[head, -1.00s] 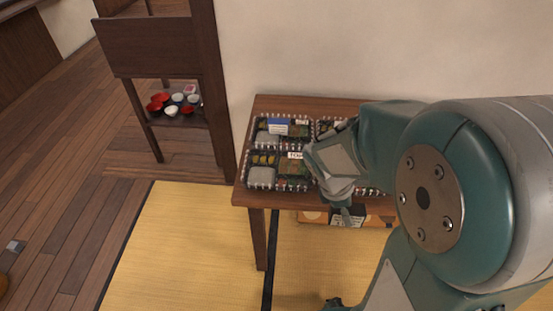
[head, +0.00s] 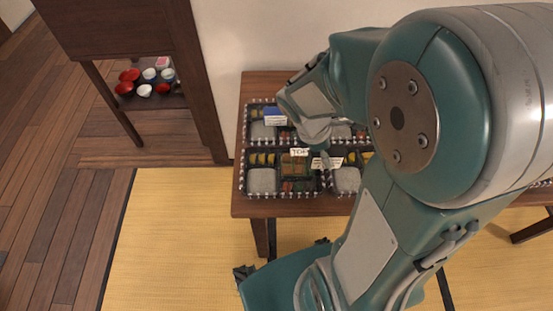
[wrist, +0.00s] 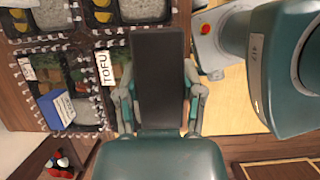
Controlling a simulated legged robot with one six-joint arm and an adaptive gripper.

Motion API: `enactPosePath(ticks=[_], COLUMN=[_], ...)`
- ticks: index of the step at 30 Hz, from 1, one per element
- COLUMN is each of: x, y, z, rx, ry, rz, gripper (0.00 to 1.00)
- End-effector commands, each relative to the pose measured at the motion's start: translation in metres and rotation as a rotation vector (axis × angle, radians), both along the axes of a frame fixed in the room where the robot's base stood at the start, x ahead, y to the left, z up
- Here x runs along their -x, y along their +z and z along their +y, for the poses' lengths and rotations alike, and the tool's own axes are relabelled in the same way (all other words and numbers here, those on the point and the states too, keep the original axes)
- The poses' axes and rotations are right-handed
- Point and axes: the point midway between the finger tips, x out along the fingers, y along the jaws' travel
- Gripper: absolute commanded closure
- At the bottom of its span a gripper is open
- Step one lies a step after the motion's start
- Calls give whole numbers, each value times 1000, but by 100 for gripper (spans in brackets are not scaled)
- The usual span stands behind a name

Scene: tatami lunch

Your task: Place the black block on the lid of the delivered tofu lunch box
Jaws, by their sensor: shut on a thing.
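My gripper (wrist: 158,98) is shut on the black block (wrist: 160,75), a long flat dark piece between the two fingers in the wrist view. In the head view my gripper (head: 322,155) is above the lunch boxes, and I cannot make out the block there. The tofu lunch box (head: 263,181) is at the front left of the table, with a white TOFU label at its back edge. That label (wrist: 105,67) shows beside the block in the wrist view, where the block and gripper hide much of the box. I cannot tell the height between block and lid.
Other lunch boxes fill the wooden table (head: 262,84) close by. A blue block (head: 274,117) sits on the back left box and also shows in the wrist view (wrist: 57,108). A shelf with red and white bowls (head: 144,90) stands left. Open tatami (head: 180,240) lies in front.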

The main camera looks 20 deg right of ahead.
Motion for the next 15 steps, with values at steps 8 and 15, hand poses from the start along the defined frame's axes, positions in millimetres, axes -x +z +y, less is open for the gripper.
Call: enactPosePath(ticks=[8, 15], x=[-40, -65], y=[-28, -60], z=[45, 73], rx=[0, 0], ry=[6, 3], rz=[4, 6], gripper=[97, 97])
